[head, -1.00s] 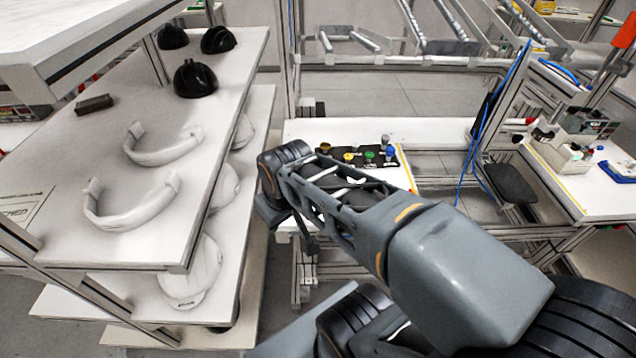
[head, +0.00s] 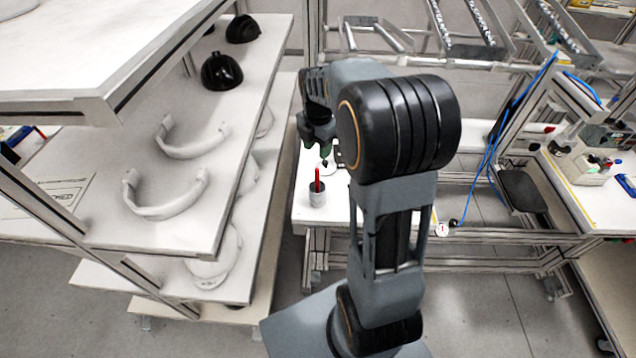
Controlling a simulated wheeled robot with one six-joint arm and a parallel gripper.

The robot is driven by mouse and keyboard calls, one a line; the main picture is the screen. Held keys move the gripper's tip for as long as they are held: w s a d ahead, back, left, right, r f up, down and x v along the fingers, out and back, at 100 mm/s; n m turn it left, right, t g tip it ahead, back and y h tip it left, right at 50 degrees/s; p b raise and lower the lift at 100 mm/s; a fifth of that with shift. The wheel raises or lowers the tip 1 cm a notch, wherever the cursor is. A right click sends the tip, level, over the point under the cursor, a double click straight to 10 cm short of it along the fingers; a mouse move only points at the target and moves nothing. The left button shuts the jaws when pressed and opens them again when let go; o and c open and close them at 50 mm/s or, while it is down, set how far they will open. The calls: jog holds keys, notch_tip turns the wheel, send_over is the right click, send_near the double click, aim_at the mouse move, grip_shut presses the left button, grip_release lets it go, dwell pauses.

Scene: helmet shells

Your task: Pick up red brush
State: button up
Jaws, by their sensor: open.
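The red brush (head: 317,180) stands upright in a small grey cup (head: 317,197) near the front left corner of the white table (head: 305,215). My gripper (head: 326,150) points down just above and slightly behind the cup in the picture, apart from the brush. It is open, and I see nothing held in it. The fingertips are small and partly hard to make out. My arm's large black joint hides much of the table to the right of the cup.
On the left, a white shelf (head: 110,235) holds pale curved helmet parts (head: 165,200) and black helmet shells (head: 221,71). Metal frame posts stand beside the table. Blue cables (head: 490,150) hang at the right, near another bench with small items.

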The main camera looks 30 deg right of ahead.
aim_at(318, 178)
notch_tip(318, 178, down, 12)
jog(key=shift+s+f+p, duration=0.1)
jog(key=shift+f+p, duration=0.15)
jog(key=shift+p, duration=0.75)
jog(key=shift+c, duration=0.2)
grip_shut()
